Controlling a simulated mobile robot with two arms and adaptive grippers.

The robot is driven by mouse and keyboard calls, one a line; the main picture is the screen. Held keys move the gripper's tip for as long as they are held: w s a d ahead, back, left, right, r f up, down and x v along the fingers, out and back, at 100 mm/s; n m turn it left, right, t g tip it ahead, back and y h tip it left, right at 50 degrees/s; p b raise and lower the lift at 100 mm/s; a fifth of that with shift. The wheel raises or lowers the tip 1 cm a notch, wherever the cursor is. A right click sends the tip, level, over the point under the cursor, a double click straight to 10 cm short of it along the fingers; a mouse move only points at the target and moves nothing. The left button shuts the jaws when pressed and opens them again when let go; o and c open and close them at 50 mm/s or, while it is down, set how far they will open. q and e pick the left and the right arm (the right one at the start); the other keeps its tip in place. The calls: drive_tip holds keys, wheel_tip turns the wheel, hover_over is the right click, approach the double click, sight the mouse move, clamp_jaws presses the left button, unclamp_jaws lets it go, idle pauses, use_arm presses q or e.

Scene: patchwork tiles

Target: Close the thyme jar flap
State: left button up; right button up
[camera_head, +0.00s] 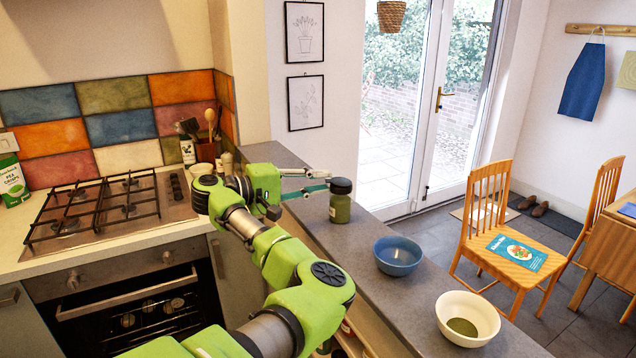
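A small green jar (340,208) with a dark cap (341,186) stands upright on the grey counter ledge. I take it for the thyme jar; no label is readable and I cannot tell how its flap stands. My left gripper (328,181) reaches in from the left, with its two thin fingers apart and pointing right at the cap. The fingertips are at or very close to the cap's left side; I cannot tell if they touch. Nothing shows between the fingers. My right gripper is not in view.
On the ledge (365,282), a blue bowl (398,256) and a cream bowl (468,318) with green contents stand nearer to me. A gas hob (110,210) and a utensil pot (206,150) are on the left. A wooden chair (510,245) stands beyond the ledge.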

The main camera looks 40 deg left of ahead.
use_arm(q)
drive_tip(key=v, duration=1.2)
drive_tip(key=shift+a, duration=0.1)
